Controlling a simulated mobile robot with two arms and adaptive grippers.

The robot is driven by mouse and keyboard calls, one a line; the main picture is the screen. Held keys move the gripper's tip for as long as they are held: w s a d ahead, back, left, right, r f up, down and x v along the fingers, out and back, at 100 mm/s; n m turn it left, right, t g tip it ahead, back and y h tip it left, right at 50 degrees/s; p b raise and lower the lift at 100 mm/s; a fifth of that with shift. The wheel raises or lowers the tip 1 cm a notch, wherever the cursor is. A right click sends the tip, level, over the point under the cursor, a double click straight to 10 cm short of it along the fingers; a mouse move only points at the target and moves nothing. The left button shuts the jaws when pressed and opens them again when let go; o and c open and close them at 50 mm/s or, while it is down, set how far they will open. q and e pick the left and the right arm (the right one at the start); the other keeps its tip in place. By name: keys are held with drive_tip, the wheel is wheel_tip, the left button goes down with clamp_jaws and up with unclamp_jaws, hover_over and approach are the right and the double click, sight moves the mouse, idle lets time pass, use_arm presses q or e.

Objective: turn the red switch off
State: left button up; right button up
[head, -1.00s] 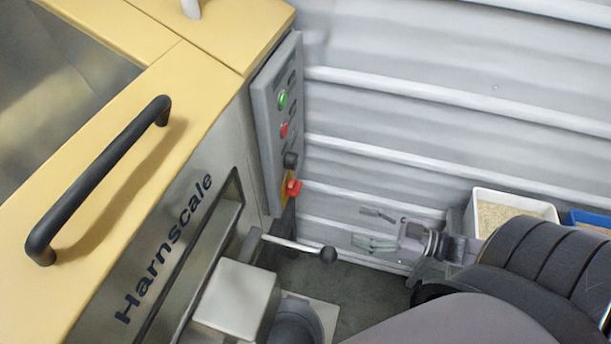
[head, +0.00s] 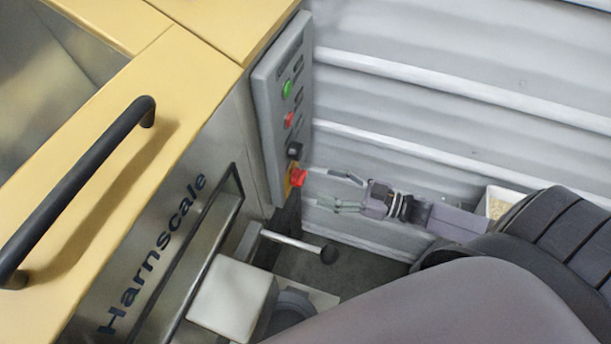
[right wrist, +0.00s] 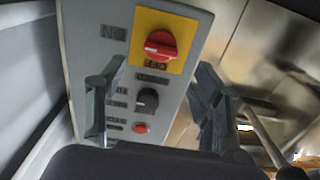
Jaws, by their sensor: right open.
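The red switch (head: 298,177) is a rotary knob on a yellow plate at the bottom of the grey control panel (head: 268,130) in the head view. In the right wrist view the red switch (right wrist: 161,44) shows near the top, beyond the fingertips. My right gripper (head: 330,190) is open and empty, just right of the switch and apart from it. In the right wrist view its two fingers (right wrist: 162,75) stand on either side of the panel's lower controls, with the switch between and ahead of them. My left gripper is not in view.
The panel also carries a black knob (head: 294,151), a red button (head: 289,119) and a green button (head: 288,88). A lever with a black ball (head: 329,254) sticks out below. The black handle (head: 85,185) is on the yellow hopper top. A corrugated wall stands behind.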

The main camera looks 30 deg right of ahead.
sight(299, 178)
drive_tip(key=x, duration=0.7)
drive_tip(key=shift+c, duration=0.5)
drive_tip(key=c, duration=1.1)
